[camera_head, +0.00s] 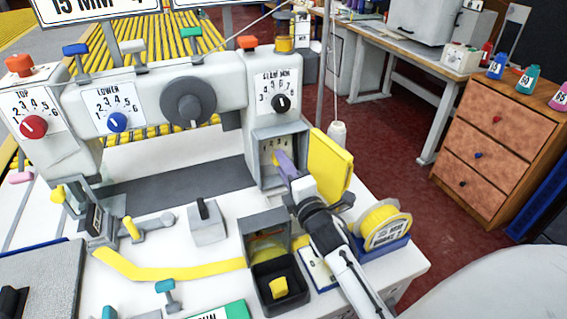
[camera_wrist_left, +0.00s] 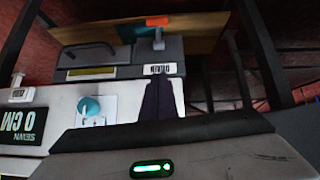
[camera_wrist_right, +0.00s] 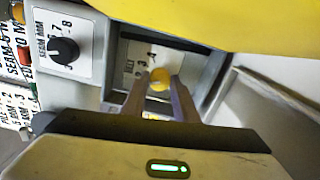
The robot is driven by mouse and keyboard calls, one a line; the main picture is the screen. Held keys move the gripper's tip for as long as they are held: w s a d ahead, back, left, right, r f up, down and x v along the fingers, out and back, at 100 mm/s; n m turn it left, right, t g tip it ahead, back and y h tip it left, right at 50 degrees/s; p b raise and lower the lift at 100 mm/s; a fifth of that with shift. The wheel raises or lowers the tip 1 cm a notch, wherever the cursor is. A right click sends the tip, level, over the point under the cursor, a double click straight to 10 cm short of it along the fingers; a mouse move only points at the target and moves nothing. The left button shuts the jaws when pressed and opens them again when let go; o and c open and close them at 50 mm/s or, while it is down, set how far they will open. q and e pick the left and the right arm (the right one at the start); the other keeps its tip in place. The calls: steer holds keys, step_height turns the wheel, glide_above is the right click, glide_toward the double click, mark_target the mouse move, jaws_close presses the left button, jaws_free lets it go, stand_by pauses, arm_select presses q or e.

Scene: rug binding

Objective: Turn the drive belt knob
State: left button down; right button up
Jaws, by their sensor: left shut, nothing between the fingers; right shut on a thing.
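The drive belt knob is a small yellow round knob (camera_wrist_right: 160,75) on a white dial plate (camera_wrist_right: 135,52) marked "BELT" with numbers, inside a grey recess (camera_head: 262,138) of the sewing machine. The yellow door (camera_head: 332,168) of the recess stands open to the right. My right gripper (camera_head: 283,160) reaches into the recess. In the right wrist view its fingers (camera_wrist_right: 160,92) are on either side of the knob and shut on it. In the head view the gripper hides the knob. My left gripper (camera_wrist_left: 158,98) shows only in its wrist view, shut and empty.
A black seam knob (camera_head: 281,103) sits just above the recess. A yellow tape roll (camera_head: 384,224) and an open grey box (camera_head: 264,232) stand below, close to my right arm.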

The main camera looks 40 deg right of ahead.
steer(key=shift+m, duration=0.6)
steer(key=o, duration=1.1)
steer(key=shift+c, duration=0.2)
